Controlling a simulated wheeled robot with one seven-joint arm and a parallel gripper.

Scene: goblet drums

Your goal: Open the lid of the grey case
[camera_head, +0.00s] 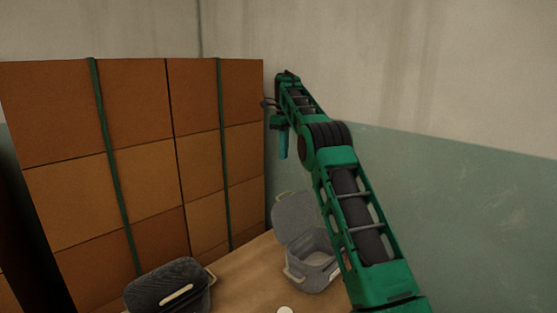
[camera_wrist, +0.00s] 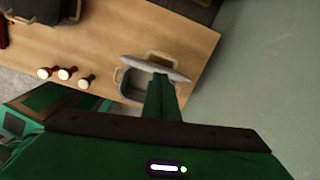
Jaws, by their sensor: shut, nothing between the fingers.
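The grey case (camera_head: 314,262) stands on the wooden table with its lid (camera_head: 294,215) raised, tilted up and back, so the hollow inside shows. In the wrist view the case (camera_wrist: 132,92) is partly hidden by my gripper, and the lid (camera_wrist: 155,67) shows nearly edge-on with a tan handle beside it. My gripper (camera_head: 283,156) points down, shut and empty, well above the case in the head view. In the wrist view my gripper (camera_wrist: 160,84) overlaps the lid's near edge; I cannot tell the gap there.
A dark case (camera_head: 168,287) with a pale handle sits shut on the table (camera_head: 237,271) at left. Small goblet drums (camera_wrist: 65,74) with white tops stand left of the grey case in the wrist view. Strapped brown boxes (camera_head: 145,150) rise behind at left. A wall (camera_head: 480,210) is at right.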

